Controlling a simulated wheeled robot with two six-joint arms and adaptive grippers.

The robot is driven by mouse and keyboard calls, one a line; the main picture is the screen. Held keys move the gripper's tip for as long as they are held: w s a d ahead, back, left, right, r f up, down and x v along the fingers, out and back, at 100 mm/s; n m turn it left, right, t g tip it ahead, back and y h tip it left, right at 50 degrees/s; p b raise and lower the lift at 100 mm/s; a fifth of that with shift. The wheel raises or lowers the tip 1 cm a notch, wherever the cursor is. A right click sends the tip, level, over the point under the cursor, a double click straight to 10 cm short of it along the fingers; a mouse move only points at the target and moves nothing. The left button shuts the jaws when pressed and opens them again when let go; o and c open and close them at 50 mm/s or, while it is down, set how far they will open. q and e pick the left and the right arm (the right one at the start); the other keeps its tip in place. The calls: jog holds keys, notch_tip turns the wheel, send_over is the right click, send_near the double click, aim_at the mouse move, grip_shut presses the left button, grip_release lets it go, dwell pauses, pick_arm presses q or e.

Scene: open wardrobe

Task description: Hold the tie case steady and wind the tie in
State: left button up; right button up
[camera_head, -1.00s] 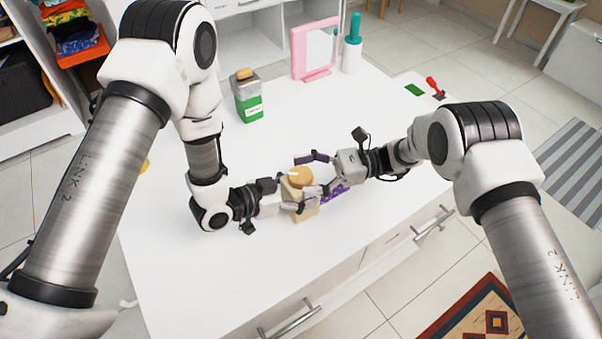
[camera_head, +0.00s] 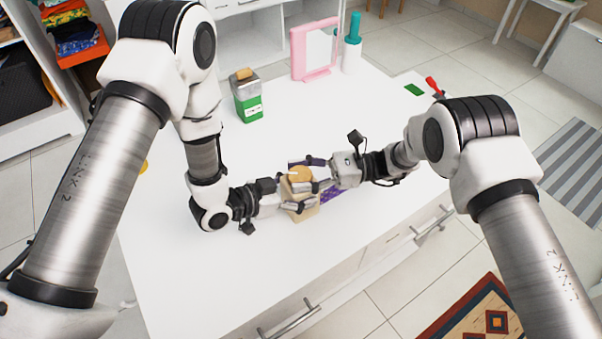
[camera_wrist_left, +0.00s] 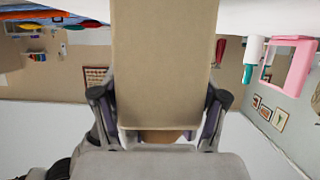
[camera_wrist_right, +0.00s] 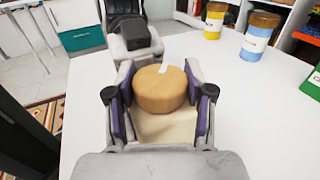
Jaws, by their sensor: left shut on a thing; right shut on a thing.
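The tie case (camera_head: 302,213) is a tan box standing upright near the table's front edge, with a round tan knob (camera_head: 299,174) on top. The knob bears a white mark. My left gripper (camera_head: 294,206) is shut on the case's body from the left; the case also fills the middle of the left wrist view (camera_wrist_left: 165,60). My right gripper (camera_head: 305,174) is shut on the knob, whose top shows between the dark purple fingers in the right wrist view (camera_wrist_right: 160,88). The purple tie (camera_head: 329,196) shows beside the case, partly hidden by my right gripper.
A green-labelled jar (camera_head: 248,104), a pink-framed mirror (camera_head: 315,52) and a teal-topped bottle (camera_head: 352,48) stand at the back. A red-handled object (camera_head: 434,87) lies at the right edge. The white table (camera_head: 200,270) is clear at front left.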

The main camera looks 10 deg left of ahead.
jog(key=m+t, duration=0.2)
jog(key=t, duration=0.1)
jog(key=m+t+y, duration=0.1)
jog(key=t, duration=0.1)
jog(key=shift+s+a+m+t, duration=0.1)
jog(key=shift+m+t, duration=1.1)
jog(key=shift+t, duration=0.4)
jog(key=o, duration=1.2)
jog(key=d, duration=0.4)
jog(key=s+d, duration=0.1)
jog(key=d, duration=0.7)
jog(key=shift+s+d, duration=0.1)
jog(key=shift+s, duration=0.1)
